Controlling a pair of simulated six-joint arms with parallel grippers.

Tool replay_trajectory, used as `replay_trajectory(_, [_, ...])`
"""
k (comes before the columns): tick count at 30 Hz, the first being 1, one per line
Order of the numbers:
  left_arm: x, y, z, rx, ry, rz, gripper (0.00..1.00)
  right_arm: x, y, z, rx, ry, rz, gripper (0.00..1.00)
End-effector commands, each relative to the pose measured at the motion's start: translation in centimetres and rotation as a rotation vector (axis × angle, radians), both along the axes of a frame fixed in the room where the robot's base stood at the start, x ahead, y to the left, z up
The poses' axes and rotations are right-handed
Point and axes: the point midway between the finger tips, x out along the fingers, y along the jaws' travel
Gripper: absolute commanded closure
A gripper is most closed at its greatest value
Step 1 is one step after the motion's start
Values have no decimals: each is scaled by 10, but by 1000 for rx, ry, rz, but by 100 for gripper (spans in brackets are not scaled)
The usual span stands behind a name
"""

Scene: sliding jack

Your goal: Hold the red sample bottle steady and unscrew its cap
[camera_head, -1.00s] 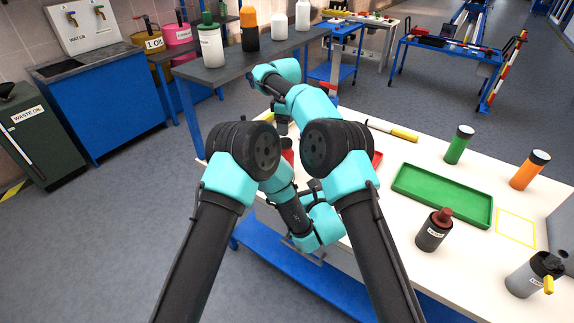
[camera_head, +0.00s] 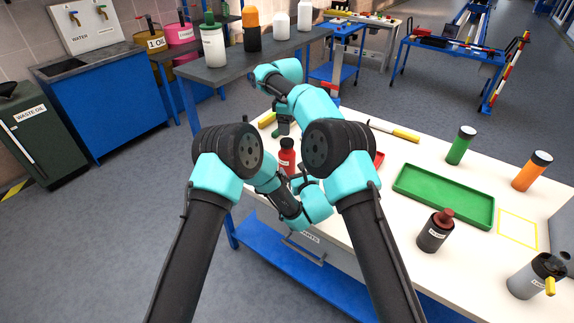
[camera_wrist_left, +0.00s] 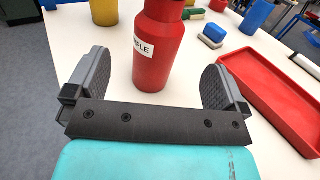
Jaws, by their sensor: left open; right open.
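The red sample bottle (camera_head: 287,158) stands upright on the white table in the head view, partly hidden by my arms. In the left wrist view the bottle (camera_wrist_left: 158,55) stands between the spread fingers of my left gripper (camera_wrist_left: 156,72), with a gap on each side. Its white label reads "PLE" and its top is cut off by the frame. In the head view my left gripper (camera_head: 298,184) is low beside the bottle. My right gripper (camera_head: 283,127) is just above and behind the bottle's top. It is open, and its fingers are small and hard to see.
A red tray (camera_wrist_left: 275,95) lies right of the bottle in the left wrist view. A green tray (camera_head: 440,194), a dark bottle with a reddish top (camera_head: 435,231), a green bottle (camera_head: 460,146) and an orange bottle (camera_head: 531,171) stand on the table's right side.

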Motion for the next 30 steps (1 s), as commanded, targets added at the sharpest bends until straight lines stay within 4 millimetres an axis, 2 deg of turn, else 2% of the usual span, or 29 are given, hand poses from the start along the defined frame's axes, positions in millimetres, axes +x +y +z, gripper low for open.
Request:
replay_trajectory(16, [76,30,0,0,-2,2,0,0,0,0,0,0,0,26])
replay_trajectory(21, [87,34,0,1,0,1,0,0,0,0,0,0,0,26])
replay_trajectory(30, [89,34,0,2,1,0,0,0,0,0,0,0,0,26])
